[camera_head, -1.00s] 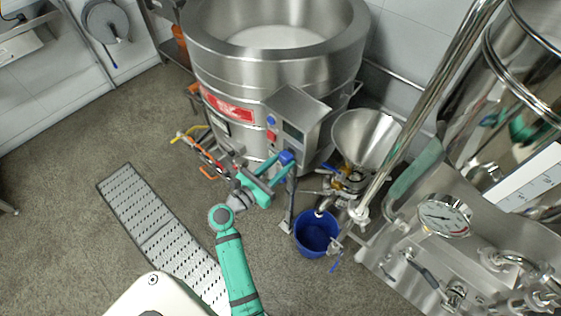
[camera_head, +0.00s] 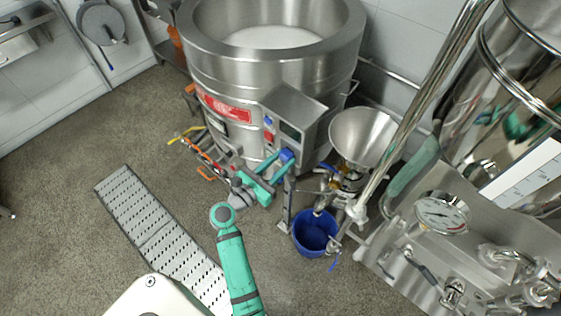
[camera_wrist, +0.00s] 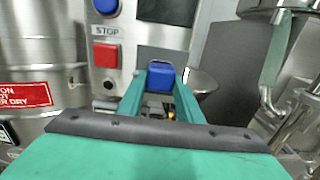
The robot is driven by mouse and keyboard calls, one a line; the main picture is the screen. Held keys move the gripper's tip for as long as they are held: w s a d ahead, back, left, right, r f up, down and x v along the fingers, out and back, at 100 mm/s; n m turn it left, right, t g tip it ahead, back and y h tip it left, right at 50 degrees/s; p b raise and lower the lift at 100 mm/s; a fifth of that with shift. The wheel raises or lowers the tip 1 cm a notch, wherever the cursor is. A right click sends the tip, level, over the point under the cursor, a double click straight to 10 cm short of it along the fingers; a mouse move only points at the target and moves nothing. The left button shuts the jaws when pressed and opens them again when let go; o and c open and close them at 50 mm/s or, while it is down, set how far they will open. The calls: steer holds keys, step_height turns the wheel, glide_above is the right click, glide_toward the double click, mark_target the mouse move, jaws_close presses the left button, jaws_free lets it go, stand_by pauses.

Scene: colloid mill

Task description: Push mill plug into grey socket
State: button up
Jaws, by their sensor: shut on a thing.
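The blue mill plug (camera_wrist: 160,78) is between the two green fingers of my gripper (camera_wrist: 160,88) in the wrist view. My gripper (camera_head: 278,163) is shut on the plug (camera_head: 287,155), which also shows in the head view, in front of the control box on the big steel vessel. The control box (camera_wrist: 128,25) fills the top of the wrist view, with a red STOP button and a dark screen. The grey socket cannot be made out; the plug and fingers cover the area ahead. I cannot tell whether the plug touches anything.
A steel funnel (camera_head: 362,137) stands right of the control box, above a blue bucket (camera_head: 315,232). A slanting steel pipe (camera_head: 425,95) and a gauge (camera_head: 441,213) are farther right. A floor grate (camera_head: 160,232) lies left of my arm, with open floor around it.

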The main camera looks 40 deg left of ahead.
steer(key=o, duration=1)
steer(key=shift+w, duration=0.1)
steer(key=shift+o, duration=0.2)
steer(key=s, duration=1.1)
steer(key=shift+a, duration=0.4)
steer(key=shift+w, duration=0.15)
steer(key=s+d+r+n+t, duration=0.25)
steer(key=d+n, duration=0.45)
steer(key=d, duration=0.4)
steer(key=s+d+r+n+t, duration=0.1)
steer(key=s+d+r+n, duration=0.15)
steer(key=d+n, duration=0.6)
steer(key=s+d+f+n+g, duration=0.2)
steer(key=s+d+n, duration=0.4)
steer(key=n, duration=0.4)
steer(key=s+d+f+n+g+y, duration=0.1)
steer(key=s+d+n+g, duration=0.3)
steer(key=s+d+n, duration=0.3)
steer(key=s+n, duration=0.1)
steer(key=n, duration=0.3)
steer(key=shift+f, duration=0.4)
